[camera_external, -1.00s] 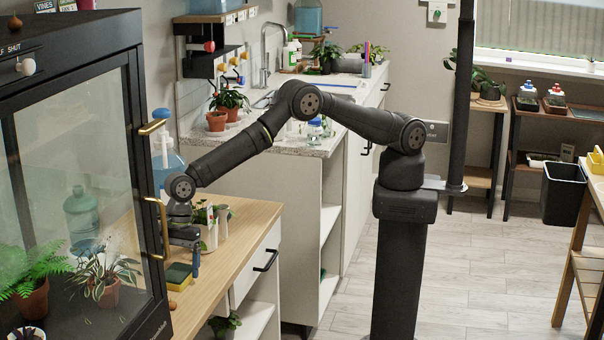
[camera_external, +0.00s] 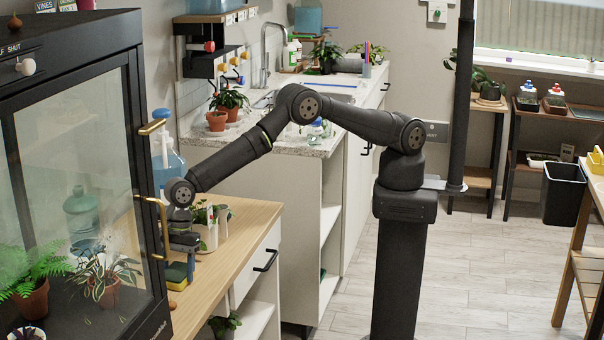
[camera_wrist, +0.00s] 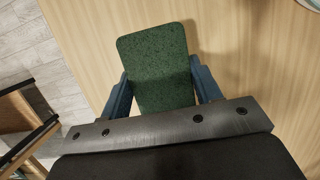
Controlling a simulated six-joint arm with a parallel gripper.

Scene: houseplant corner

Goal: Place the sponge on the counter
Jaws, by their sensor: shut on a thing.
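The sponge (camera_external: 177,282) has a green scouring top and a yellow body. It is at the wooden counter (camera_external: 240,213), close to the glass cabinet's front. My gripper (camera_external: 179,266) points down over it, with a blue finger on its near side. In the wrist view the sponge's green face (camera_wrist: 158,68) sits between the two blue fingers of my gripper (camera_wrist: 160,92), which are shut on its sides. Wooden surface shows around the sponge there. I cannot tell whether its underside still touches the wood.
A glass-doored cabinet (camera_external: 75,150) with brass handles stands just left of my gripper. Small pots (camera_external: 212,228) and a blue bottle (camera_external: 166,160) stand behind it on the wood. A speckled stone counter (camera_external: 250,133) with a sink lies farther back.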

